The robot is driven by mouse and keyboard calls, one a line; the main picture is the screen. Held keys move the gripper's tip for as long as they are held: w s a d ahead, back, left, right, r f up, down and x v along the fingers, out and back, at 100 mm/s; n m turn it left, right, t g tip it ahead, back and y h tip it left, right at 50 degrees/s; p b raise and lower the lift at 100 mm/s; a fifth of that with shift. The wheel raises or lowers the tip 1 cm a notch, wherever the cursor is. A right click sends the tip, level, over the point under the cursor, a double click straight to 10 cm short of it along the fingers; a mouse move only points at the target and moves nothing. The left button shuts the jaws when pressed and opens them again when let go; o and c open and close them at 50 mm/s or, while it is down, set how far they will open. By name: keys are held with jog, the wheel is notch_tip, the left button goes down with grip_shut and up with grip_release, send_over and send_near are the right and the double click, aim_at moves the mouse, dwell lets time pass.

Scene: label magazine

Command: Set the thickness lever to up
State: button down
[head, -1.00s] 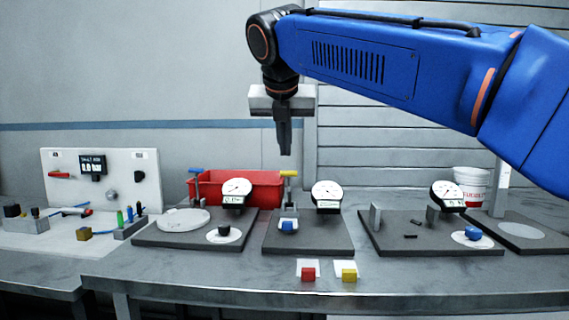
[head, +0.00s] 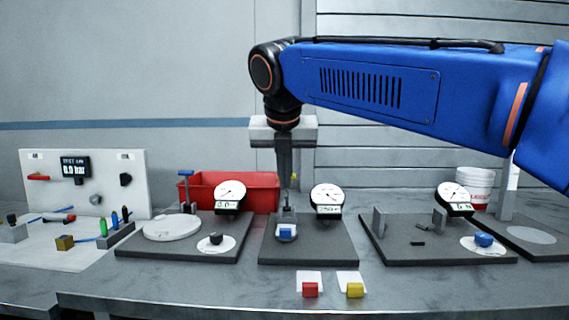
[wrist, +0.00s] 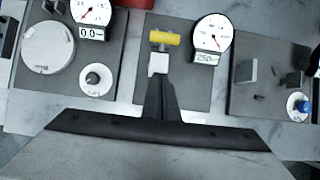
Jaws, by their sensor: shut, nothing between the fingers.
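A lever with a yellow crossbar handle (wrist: 165,39) stands on the middle dark plate (wrist: 193,97) in the wrist view, beside a round gauge (wrist: 212,37). I cannot read a label naming it the thickness lever. In the head view my gripper (head: 286,203) points straight down in front of this lever and hides most of it. In the wrist view my gripper (wrist: 160,82) is shut and empty, its fingertips just below the pale block (wrist: 158,64) under the handle. I cannot tell whether they touch it. The middle gauge (head: 327,197) also shows in the head view.
A blue-handled lever (head: 187,185) and a gauge (head: 230,195) stand on the left plate. Another gauge (head: 455,197) stands on the right plate. A red bin (head: 262,190) is behind. Red (head: 310,290) and yellow (head: 355,290) blocks sit in front.

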jog(key=w, duration=0.4)
jog(key=shift+w+f, duration=0.1)
jog(key=shift+w, duration=0.2)
dwell(0.3)
